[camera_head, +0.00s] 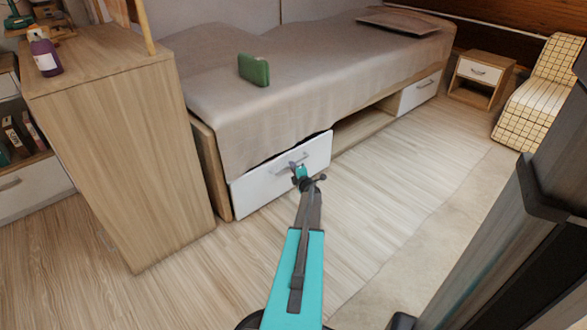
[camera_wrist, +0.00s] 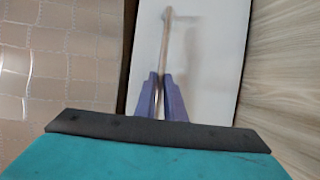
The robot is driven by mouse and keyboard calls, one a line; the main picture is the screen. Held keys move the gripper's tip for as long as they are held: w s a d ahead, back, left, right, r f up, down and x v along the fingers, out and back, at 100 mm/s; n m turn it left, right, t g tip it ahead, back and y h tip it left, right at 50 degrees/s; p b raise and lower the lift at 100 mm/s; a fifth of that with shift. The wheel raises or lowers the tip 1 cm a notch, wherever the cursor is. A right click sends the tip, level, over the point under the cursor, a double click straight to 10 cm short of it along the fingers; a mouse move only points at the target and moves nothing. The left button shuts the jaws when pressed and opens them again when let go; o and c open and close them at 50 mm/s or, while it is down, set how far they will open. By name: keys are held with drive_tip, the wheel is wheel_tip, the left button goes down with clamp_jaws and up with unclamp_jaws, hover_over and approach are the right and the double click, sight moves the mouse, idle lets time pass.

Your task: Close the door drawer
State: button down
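The drawer (camera_head: 262,188) has a white front and is in the near end of the bed base. Its front stands out from the bed frame, so it is partly open. Its grey bar handle (camera_head: 291,161) is on the front and also shows in the wrist view (camera_wrist: 166,40). My gripper (camera_head: 300,168) is at the handle. In the wrist view, my gripper's two purple-grey fingers (camera_wrist: 160,76) are close together, one on each side of the handle bar. The drawer's inside is hidden by the front and the bed cover.
A wooden cabinet (camera_head: 128,150) stands left of the drawer. The bed (camera_head: 330,65) carries a green object (camera_head: 253,69). A second white drawer (camera_head: 418,92) is farther along the base. Wooden floor (camera_head: 390,180) right of the drawer is clear.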

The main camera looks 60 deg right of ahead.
sight(287, 162)
drive_tip(key=shift+w, duration=0.1)
drive_tip(key=shift+w+d, duration=0.3)
drive_tip(key=shift+w, duration=0.4)
drive_tip(key=shift+w+d, duration=0.3)
drive_tip(key=shift+w, duration=0.35)
drive_tip(key=shift+w+d, duration=0.3)
drive_tip(key=shift+w, duration=0.4)
drive_tip(key=shift+r, duration=0.1)
drive_tip(key=c, duration=1.9)
unclamp_jaws()
drive_tip(key=shift+o, duration=0.3)
drive_tip(key=shift+s+a, duration=0.1)
drive_tip(key=p+v, duration=0.4)
drive_tip(key=v, duration=0.9)
drive_tip(key=shift+a, duration=0.25)
drive_tip(key=shift+s, duration=0.2)
